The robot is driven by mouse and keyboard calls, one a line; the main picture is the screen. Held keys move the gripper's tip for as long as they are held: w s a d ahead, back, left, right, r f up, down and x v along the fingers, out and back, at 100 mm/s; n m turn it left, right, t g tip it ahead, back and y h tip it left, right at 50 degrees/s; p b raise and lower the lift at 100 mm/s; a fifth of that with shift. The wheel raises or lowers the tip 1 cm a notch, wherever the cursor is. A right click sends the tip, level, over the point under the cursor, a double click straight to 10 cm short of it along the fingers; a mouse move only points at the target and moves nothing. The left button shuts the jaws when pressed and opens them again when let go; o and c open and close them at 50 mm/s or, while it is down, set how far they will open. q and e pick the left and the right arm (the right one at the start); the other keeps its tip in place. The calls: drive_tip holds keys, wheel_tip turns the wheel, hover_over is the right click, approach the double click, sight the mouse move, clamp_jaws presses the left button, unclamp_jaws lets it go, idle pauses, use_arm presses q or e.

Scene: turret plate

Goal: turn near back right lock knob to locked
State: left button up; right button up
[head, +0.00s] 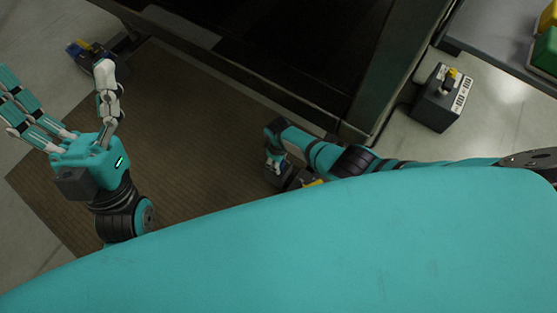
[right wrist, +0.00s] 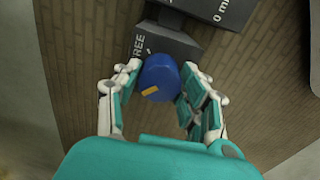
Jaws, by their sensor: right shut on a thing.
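A blue lock knob (right wrist: 159,77) with a small orange-yellow mark sits on a dark box (right wrist: 165,42) in the right wrist view. The letters "REE" show on the box face next to it. My right gripper (right wrist: 158,85) is shut on the knob, with fingers on both sides. In the head view my right gripper (head: 274,150) reaches down at a dark box (head: 278,174); the knob is hidden there. My left gripper (head: 55,88) is open and empty at the left, fingers spread, above the floor.
A dark box with blue and yellow parts (head: 88,52) stands at the upper left. A large dark frame (head: 260,75) fills the top middle. A brown mat (head: 180,120) is mostly clear. A grey table (head: 490,35) holds yellow and green blocks.

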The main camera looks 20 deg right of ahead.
drive_tip(key=shift+s, duration=0.1)
drive_tip(key=o, duration=1.2)
drive_tip(key=shift+r, duration=0.1)
wheel_tip(320, 180, up, 12)
idle(0.4)
